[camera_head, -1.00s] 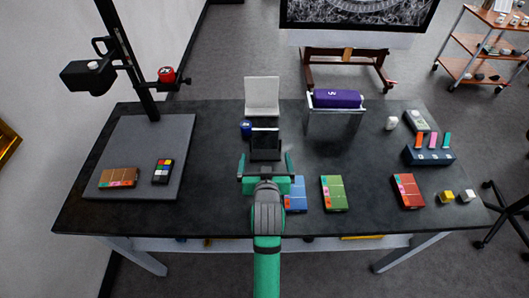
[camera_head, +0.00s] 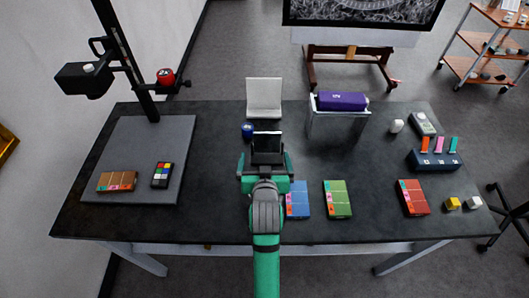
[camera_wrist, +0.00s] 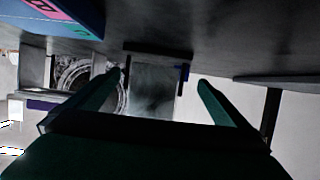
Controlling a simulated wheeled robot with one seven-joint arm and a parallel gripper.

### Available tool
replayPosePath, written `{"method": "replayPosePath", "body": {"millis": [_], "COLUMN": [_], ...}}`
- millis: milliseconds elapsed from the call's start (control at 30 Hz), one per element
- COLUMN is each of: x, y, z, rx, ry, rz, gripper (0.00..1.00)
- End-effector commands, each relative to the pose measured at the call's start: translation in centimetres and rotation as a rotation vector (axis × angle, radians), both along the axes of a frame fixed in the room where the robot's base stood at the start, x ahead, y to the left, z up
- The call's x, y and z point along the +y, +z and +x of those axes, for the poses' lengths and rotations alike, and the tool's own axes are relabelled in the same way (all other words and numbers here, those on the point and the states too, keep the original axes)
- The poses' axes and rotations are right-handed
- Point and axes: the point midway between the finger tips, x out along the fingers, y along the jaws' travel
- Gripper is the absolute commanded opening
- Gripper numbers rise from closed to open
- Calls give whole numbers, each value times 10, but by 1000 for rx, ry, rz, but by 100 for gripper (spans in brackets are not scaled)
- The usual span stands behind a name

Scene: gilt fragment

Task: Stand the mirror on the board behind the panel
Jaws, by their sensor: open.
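The mirror (camera_head: 267,142) looks like a small upright dark-framed plate with a pale top edge, standing on the dark table just beyond my gripper (camera_head: 266,163). In the wrist view, the grey reflective mirror (camera_wrist: 152,88) shows between the two green fingers of my gripper (camera_wrist: 160,82), which are apart. Whether they flank it or stop short of it I cannot tell. The grey board (camera_head: 140,140) lies at the table's left under a black column. A brown panel (camera_head: 117,181) lies flat near its front edge, beside a colour chart (camera_head: 162,174).
A blue jar (camera_head: 247,130) and white stand (camera_head: 264,98) are close behind the mirror. A metal stand (camera_head: 338,123) holds a purple roll (camera_head: 342,101). Blue (camera_head: 297,200), green (camera_head: 337,199) and red (camera_head: 412,197) panels lie right of my gripper. The board's middle is clear.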

Motion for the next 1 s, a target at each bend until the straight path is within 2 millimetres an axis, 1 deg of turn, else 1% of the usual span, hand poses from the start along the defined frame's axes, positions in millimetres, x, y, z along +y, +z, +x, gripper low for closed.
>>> {"method": "replayPosePath", "body": {"millis": [33, 100, 233, 333, 500, 600, 700, 900, 933, 967, 1000], "x": [-2, -6, -12, -11, -3, -1, 0, -1, -1, -1, -1], "y": [-2, -5, -7, -12, -23, -27, -28, -29, -29, -29, -29], "z": [6, 11, 17, 26, 48, 57, 62, 62, 62, 62, 62], "rx": [0, 0, 0, 0, 0, 0, -1, 0, -1, 0, 0], "ry": [-3, -10, -18, -15, -1, 2, 4, 3, 2, 2, 1], "rz": [1, 0, 0, 0, 1, 0, -1, -1, 0, 0, -1], "gripper": [100, 100, 100, 100, 100, 100, 100, 100, 98, 90, 81]}}
